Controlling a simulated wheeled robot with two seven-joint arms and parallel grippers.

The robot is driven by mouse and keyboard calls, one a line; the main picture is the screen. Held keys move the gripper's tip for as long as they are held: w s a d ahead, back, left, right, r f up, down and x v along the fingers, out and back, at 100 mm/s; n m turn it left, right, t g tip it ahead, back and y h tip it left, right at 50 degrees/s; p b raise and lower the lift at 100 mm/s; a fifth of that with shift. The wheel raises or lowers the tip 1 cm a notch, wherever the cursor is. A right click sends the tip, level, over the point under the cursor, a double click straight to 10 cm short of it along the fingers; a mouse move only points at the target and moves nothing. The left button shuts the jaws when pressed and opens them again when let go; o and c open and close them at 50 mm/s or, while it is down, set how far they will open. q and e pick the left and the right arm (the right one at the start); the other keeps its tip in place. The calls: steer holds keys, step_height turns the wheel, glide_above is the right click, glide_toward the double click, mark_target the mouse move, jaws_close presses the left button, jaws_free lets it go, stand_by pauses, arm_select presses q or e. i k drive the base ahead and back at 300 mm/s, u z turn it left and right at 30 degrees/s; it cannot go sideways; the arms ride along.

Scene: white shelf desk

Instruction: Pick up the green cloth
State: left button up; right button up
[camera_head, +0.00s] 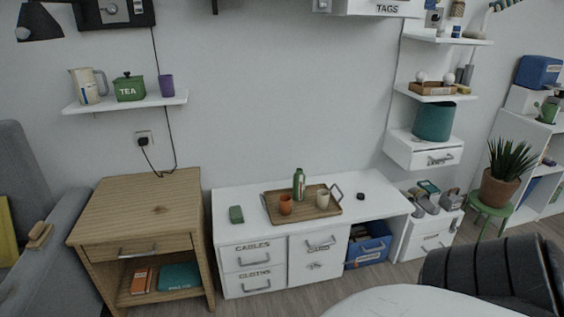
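A small green folded item (236,214), which looks like the green cloth, lies on the left part of the white cabinet top (350,188). It is left of the wooden tray and apart from it. It is small in the picture, so its folds cannot be made out. A drawer below it is labelled CLOTHS (255,275) and looks shut. Neither of my grippers shows in the head view.
A wooden tray (331,209) holds a green bottle (299,184), an orange cup (286,205) and a cream cup (323,199). A wooden side table (140,206) stands left, its top bare. A dark chair (490,275) and white round table (420,302) occupy the front right.

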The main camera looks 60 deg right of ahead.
mark_target(236, 215)
steer(key=z, duration=1.45)
